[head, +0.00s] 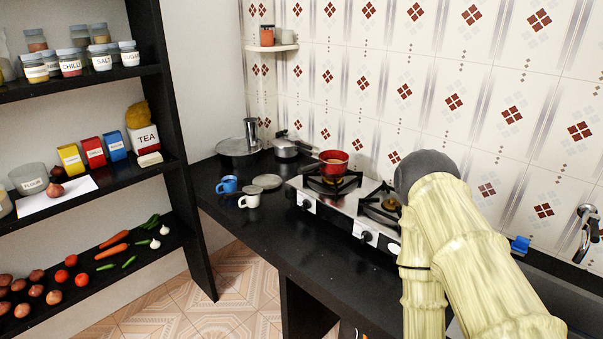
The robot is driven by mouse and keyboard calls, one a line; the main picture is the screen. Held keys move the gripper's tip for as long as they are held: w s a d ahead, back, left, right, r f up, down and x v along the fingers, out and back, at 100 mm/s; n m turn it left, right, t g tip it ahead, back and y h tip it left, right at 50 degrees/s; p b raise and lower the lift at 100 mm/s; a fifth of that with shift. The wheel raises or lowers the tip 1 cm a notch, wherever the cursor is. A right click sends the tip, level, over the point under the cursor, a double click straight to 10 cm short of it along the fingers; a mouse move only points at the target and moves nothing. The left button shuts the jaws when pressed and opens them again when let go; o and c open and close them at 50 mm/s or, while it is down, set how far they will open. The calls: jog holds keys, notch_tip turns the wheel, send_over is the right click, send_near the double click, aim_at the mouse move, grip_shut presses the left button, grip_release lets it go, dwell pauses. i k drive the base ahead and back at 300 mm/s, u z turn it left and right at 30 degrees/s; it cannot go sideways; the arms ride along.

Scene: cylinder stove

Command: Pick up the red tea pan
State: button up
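The red tea pan (334,163) sits upright on the left burner of the two-burner stove (341,205), with its handle pointing to the left. My arm comes in from the lower right and stands to the right of the pan, in front of the stove's right end. My gripper cannot be made out; the arm's far end is a dark rounded part beside the right burner, apart from the pan. Whether my gripper holds anything cannot be seen.
The black counter (290,243) carries a blue mug (227,185), a white mug (250,197) and a covered pot (286,147) left of the stove. A black shelf (90,178) with jars and vegetables stands at left. A tap (586,228) is at right; the tiled wall is behind.

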aim_at(333, 164)
jog(key=u, duration=0.75)
jog(key=i, duration=0.65)
jog(key=z, duration=0.6)
